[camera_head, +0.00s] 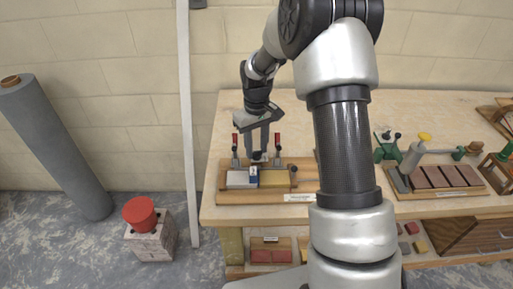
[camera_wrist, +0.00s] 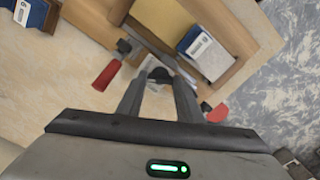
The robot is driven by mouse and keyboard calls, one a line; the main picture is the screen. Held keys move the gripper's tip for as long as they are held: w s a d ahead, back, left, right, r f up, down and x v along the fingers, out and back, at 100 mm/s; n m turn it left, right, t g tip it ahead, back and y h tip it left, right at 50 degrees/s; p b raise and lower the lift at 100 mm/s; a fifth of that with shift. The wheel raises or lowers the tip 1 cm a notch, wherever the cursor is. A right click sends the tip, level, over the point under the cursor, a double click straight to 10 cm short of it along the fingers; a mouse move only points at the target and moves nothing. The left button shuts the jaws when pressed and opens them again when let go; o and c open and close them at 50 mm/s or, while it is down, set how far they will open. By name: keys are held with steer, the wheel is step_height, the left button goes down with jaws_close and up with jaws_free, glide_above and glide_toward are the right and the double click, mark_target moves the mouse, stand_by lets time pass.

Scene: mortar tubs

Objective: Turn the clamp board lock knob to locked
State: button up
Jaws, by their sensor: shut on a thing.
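The clamp board (camera_head: 250,197) is a wooden board at the left end of the workbench. It carries red-handled clamps, one to the left (camera_head: 235,140) and one to the right (camera_head: 277,139) of my gripper. My gripper (camera_head: 264,150) points down over the middle of the board. In the wrist view its two fingers (camera_wrist: 159,82) are shut on a small dark knob (camera_wrist: 160,73), the lock knob. The clamps' red handles lie on either side of the fingers, left (camera_wrist: 107,75) and right (camera_wrist: 217,112). The knob's pointer and lock marking cannot be made out.
Another fixture with reddish blocks (camera_head: 440,177) stands to the right.

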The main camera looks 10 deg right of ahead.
mark_target(257, 151)
steer(key=m, duration=0.5)
steer(key=shift+m, duration=0.3)
stand_by(0.4)
steer(key=o, duration=1.1)
steer(key=shift+r+p, duration=0.55)
steer(key=shift+r, duration=8.2)
